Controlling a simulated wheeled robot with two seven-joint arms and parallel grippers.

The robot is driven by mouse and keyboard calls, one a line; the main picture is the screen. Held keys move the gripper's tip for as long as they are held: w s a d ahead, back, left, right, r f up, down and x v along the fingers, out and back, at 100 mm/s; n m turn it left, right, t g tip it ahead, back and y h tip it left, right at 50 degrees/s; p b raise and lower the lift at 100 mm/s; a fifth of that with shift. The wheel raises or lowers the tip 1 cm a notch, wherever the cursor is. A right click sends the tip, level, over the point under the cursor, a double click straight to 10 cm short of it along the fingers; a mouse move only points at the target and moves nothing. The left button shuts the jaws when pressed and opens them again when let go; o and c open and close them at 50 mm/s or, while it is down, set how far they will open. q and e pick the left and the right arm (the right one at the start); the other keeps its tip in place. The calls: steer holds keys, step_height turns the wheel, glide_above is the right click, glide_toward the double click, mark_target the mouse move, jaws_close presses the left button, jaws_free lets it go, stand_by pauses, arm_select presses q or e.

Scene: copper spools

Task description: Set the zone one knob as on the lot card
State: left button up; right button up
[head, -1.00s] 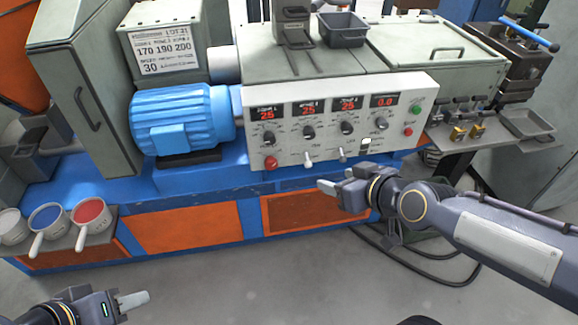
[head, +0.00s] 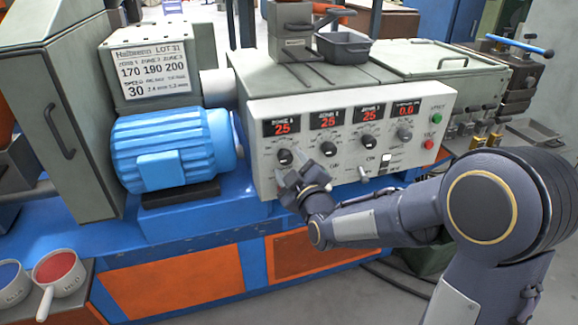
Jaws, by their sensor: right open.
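The lot card (head: 150,72) on the grey box at upper left shows 170, 190 and 200 under its zone headings and 30 below. The zone one display (head: 282,127), leftmost on the light grey control panel (head: 262,182), reads 25 in red. The zone one knob (head: 285,156), round and dark, sits below that display. My right gripper (head: 298,176) is open and empty, just below and slightly right of this knob. Its fingers point up at the panel; I cannot tell whether they touch it. My left gripper is out of view.
Similar knobs for zone two (head: 328,149) and zone three (head: 368,141) sit to the right, their displays both at 25. A green button (head: 437,118) and a red button (head: 429,144) are at the panel's right end. A blue motor (head: 170,150) stands left.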

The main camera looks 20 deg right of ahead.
steer(key=shift+w, duration=0.65)
